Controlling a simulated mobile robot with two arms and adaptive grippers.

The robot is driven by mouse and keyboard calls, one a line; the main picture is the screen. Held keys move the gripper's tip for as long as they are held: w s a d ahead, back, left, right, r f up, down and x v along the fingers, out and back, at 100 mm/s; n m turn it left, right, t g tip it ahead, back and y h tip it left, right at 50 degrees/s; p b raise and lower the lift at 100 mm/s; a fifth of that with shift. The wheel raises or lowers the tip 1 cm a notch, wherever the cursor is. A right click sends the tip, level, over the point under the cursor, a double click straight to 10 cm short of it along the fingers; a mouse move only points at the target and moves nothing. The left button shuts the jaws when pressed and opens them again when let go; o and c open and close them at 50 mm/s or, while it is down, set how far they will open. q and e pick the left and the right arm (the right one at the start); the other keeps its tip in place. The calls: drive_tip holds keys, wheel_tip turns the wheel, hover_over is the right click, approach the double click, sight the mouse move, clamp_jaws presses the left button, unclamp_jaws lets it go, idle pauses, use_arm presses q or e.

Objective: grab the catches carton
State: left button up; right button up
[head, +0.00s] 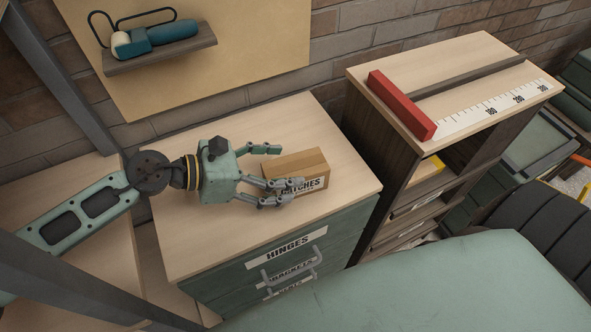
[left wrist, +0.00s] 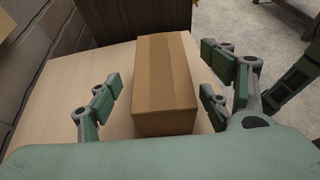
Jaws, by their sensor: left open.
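The catches carton (head: 297,168), a brown cardboard box with a partly covered "CATCHES" label, lies on the wooden top of the drawer cabinet (head: 217,243). My left gripper (head: 279,167) is open at the carton's left end. In the head view, one finger is on the far side and the others cross in front of the label. In the left wrist view, the carton (left wrist: 164,82) lies between the spread fingers (left wrist: 162,100), with a gap on its left and a smaller one on its right. My right gripper is not in view.
A taller shelf unit (head: 380,140) with a red bar (head: 401,104) and a printed scale (head: 492,108) on top stands to the right. A wall shelf (head: 160,50) holds a teal tool. The cabinet top is bare around the carton. A brick wall is behind.

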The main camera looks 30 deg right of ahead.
sight(295, 170)
use_arm(q)
drive_tip(key=x, duration=0.1)
drive_tip(key=p+x, duration=0.1)
drive_tip(key=x, duration=0.1)
drive_tip(key=shift+s+d+f, duration=0.15)
drive_tip(key=shift+f, duration=0.15)
drive_tip(key=shift+d+f, duration=0.15)
drive_tip(key=shift+d, duration=0.05)
drive_tip(key=c, duration=1.6)
drive_tip(key=shift+c, duration=0.4)
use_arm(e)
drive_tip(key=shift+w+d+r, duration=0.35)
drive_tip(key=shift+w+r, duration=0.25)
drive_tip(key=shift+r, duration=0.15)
